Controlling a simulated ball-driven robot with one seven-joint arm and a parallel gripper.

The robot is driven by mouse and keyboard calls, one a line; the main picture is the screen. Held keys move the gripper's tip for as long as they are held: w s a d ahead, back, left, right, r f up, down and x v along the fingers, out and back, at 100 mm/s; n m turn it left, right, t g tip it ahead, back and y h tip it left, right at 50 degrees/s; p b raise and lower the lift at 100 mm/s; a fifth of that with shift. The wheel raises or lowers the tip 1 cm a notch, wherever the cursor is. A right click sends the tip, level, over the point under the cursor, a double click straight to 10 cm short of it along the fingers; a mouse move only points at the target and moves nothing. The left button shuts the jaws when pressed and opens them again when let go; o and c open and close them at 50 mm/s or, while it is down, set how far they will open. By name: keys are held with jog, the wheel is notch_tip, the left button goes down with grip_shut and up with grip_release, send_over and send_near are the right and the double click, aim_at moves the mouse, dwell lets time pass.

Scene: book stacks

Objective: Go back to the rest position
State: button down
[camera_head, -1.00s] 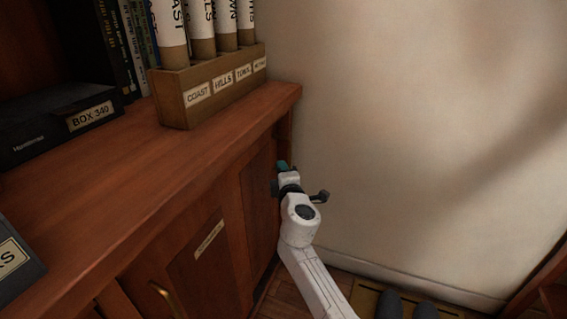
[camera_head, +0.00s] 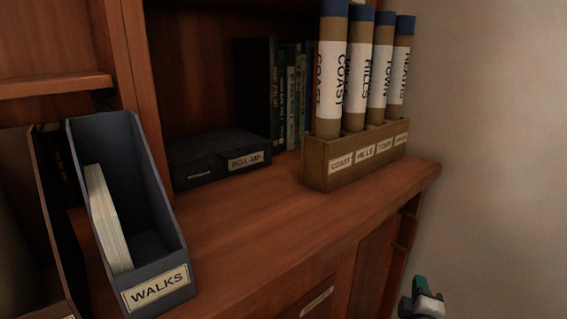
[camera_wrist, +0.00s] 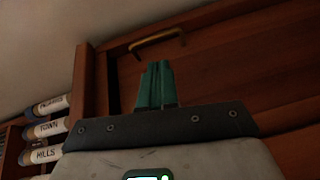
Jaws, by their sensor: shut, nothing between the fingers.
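My gripper (camera_head: 420,284) shows at the bottom right of the head view, where only its teal fingers and part of its white wrist are in frame. It is low, in front of the wall and right of the cabinet (camera_head: 335,260). In the wrist view the two teal fingers (camera_wrist: 157,84) stand together, shut and empty, in front of dark red-brown wood. The rest of my arm is out of view.
A wooden rack (camera_head: 355,160) of labelled map tubes stands at the counter's right end. A black box (camera_head: 215,158), several books (camera_head: 290,100) and a WALKS file holder (camera_head: 155,280) stand left of it. A brass handle (camera_wrist: 155,39) shows in the wrist view.

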jog(key=s+d+f+m+g, duration=0.1)
jog(key=s+f+m+g, duration=0.4)
jog(key=s, duration=0.4)
jog(key=s+d+f+m+g, duration=0.2)
jog(key=s+f+m+g, duration=0.15)
jog(key=s+f, duration=0.45)
jog(key=s+a+f+m+g+y, duration=0.25)
jog(key=s+a+y, duration=0.2)
jog(key=s, duration=0.65)
jog(key=s+a+f+m+g+y, duration=0.1)
jog(key=s+a+g+y, duration=0.4)
jog(key=s, duration=0.7)
notch_tip(320, 180, up, 33)
jog(key=w+t+h+p, duration=0.1)
jog(key=h+p, duration=0.1)
jog(key=p, duration=3.1)
jog(key=shift+w+a+t, duration=0.15)
jog(key=shift+a+t, duration=0.15)
jog(key=shift+a, duration=0.05)
